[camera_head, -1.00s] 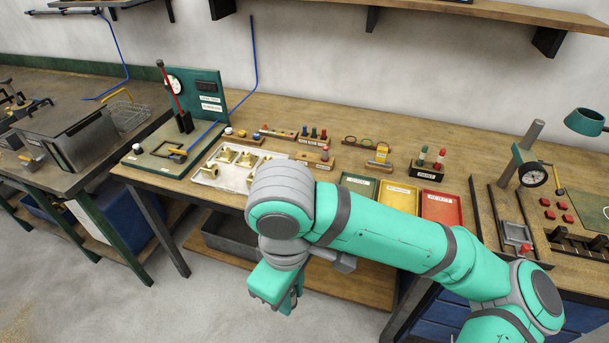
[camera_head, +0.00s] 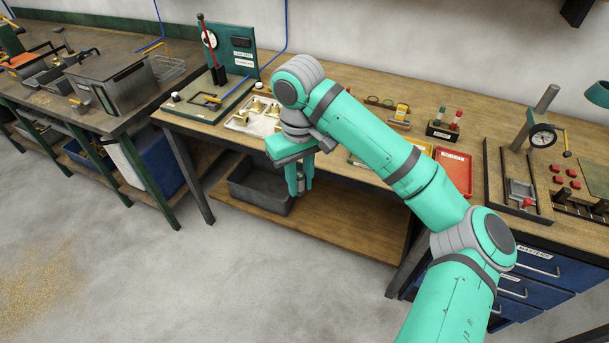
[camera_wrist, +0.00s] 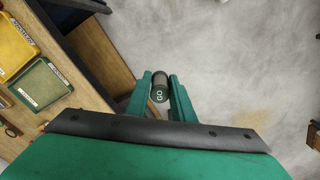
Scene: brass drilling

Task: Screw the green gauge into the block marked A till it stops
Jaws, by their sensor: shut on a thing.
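My gripper (camera_head: 299,183) hangs downward in front of the bench's front edge, above the floor and apart from the bench top. It is shut on the green gauge (camera_wrist: 159,88), whose round dark-green end marked GO shows between the two fingers in the wrist view. The gauge's grey body also shows between the fingers in the head view (camera_head: 301,184). I cannot make out a block marked A in either view. Brass parts (camera_head: 258,105) sit on a pale tray (camera_head: 236,123) on the bench, partly hidden by my arm.
A green tray (camera_wrist: 40,84) and a yellow tray (camera_wrist: 12,45) lie at the bench edge. A grey bin (camera_head: 258,193) is on the lower shelf.

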